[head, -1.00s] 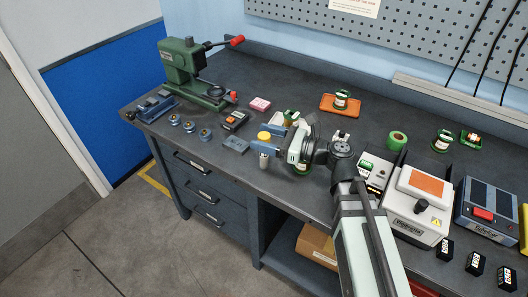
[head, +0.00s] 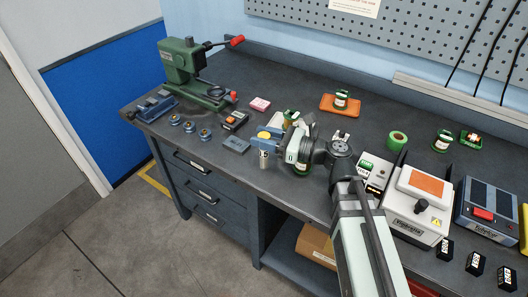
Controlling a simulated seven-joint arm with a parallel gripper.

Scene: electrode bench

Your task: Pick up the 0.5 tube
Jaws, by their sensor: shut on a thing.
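A small tube (head: 264,161) with a yellow cap and a pale body stands near the bench's front edge, left of my arm, in the head view. Any size marking on it is too small to read. My gripper (head: 266,144) reaches in from the right and is shut on this tube just below its cap. The blue fingers cover the upper part of the tube. It looks upright; I cannot tell whether its base touches the bench.
A flat grey block (head: 236,143) lies just left of the tube, with an orange-and-black meter (head: 235,120) behind it. A green press (head: 190,75) stands at the far left. An orange tray (head: 328,105) holds a green jar. A white device (head: 418,207) stands right of my arm.

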